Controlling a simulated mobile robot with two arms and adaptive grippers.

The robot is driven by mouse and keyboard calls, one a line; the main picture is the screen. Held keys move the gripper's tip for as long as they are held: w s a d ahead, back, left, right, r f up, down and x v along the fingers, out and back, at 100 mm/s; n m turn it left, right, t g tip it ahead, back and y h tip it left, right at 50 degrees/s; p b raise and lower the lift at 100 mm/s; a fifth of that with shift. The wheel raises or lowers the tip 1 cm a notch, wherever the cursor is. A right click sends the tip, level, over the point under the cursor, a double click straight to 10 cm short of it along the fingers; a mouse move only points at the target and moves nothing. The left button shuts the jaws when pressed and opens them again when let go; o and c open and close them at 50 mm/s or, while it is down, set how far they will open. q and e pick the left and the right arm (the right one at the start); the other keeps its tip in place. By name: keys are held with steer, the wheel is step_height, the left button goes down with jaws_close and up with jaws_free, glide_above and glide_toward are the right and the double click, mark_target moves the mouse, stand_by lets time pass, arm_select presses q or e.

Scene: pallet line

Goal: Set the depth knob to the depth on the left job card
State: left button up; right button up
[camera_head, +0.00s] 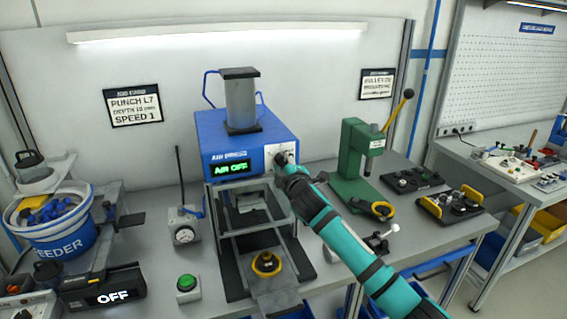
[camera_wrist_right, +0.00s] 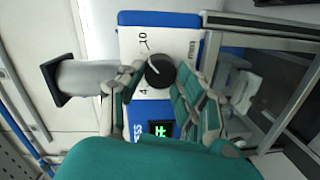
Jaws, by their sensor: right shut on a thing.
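The blue air press (camera_head: 229,139) stands mid-bench; its green display reads "AIR OFF". Its black depth knob (camera_wrist_right: 160,72) sits on a white panel (camera_head: 284,147) on the press front. In the wrist view the panel, seen sideways, has marks that look like "10" and "4", and the knob has a white pointer line. My right gripper (camera_wrist_right: 155,84) is shut on the knob, a finger on each side; in the head view it hides most of the knob (camera_head: 284,170). The left job card (camera_head: 135,105) reads "PUNCH L7", a depth that looks like 10 mm, and "SPEED 1". My left gripper is out of view.
A green lever press (camera_head: 356,160) stands right of my right arm. A second job card (camera_head: 376,84) hangs behind it. Left of the press are a dial gauge stand (camera_head: 184,232), a green button (camera_head: 187,284) and a blue feeder bowl (camera_head: 55,235).

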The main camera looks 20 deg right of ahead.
steer(key=shift+m, duration=1)
steer(key=o, duration=1.1)
steer(key=shift+d, duration=0.1)
steer(key=shift+o, duration=0.2)
steer(key=s+r, duration=0.1)
steer(key=s, duration=1.1)
